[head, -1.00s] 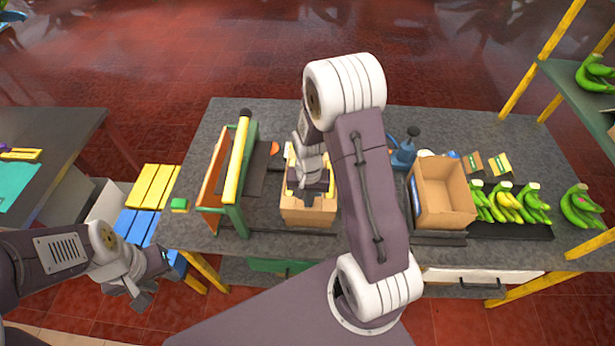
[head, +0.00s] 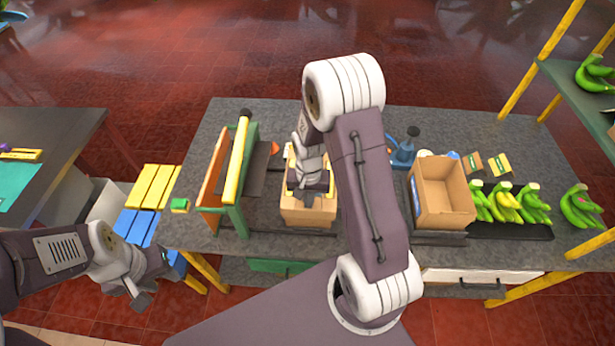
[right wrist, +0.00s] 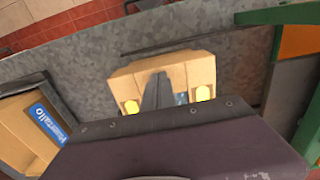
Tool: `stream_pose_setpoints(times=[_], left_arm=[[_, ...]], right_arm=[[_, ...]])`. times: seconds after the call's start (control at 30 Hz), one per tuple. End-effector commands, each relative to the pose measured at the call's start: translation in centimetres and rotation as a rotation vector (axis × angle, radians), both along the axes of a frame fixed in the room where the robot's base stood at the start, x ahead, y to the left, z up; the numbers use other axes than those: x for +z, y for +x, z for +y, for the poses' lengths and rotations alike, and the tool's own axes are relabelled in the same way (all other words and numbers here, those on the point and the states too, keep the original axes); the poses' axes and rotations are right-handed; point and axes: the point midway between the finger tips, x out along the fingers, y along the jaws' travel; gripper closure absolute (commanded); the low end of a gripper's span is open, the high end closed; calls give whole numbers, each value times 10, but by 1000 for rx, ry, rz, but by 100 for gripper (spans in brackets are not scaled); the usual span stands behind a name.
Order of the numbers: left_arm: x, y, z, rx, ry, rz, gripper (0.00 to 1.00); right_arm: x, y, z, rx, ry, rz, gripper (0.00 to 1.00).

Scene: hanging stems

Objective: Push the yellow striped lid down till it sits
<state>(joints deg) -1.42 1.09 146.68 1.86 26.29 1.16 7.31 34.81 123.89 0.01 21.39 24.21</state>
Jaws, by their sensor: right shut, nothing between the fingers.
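A cardboard box (head: 308,217) stands on the grey bench, left of centre; it also shows in the right wrist view (right wrist: 200,70). Yellow parts of the striped lid (right wrist: 131,107) show at its top, on both sides of my right gripper. My right gripper (head: 303,208) is over the box's top, its fingers shut with nothing between them; they also show in the right wrist view (right wrist: 158,80). The gripper hides most of the lid, so I cannot tell how it sits or whether the fingers touch it. My left gripper (head: 153,281) hangs off the bench at lower left, empty and seemingly open.
A green, orange and yellow frame (head: 238,165) stands left of the box. An open carton (head: 441,190) stands to the right, with green bananas (head: 503,203) beyond it on a dark tray. A blue tool (head: 403,152) stands behind, near my right arm.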

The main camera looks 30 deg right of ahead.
Motion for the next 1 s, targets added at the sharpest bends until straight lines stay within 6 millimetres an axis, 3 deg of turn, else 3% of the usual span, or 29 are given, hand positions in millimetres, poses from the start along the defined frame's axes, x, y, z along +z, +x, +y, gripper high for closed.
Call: stream_pose_setpoints(times=[1.0], left_arm=[[82,0,0,0,0,0,64]], right_arm=[[91,1,0,0,0,-2,100]])
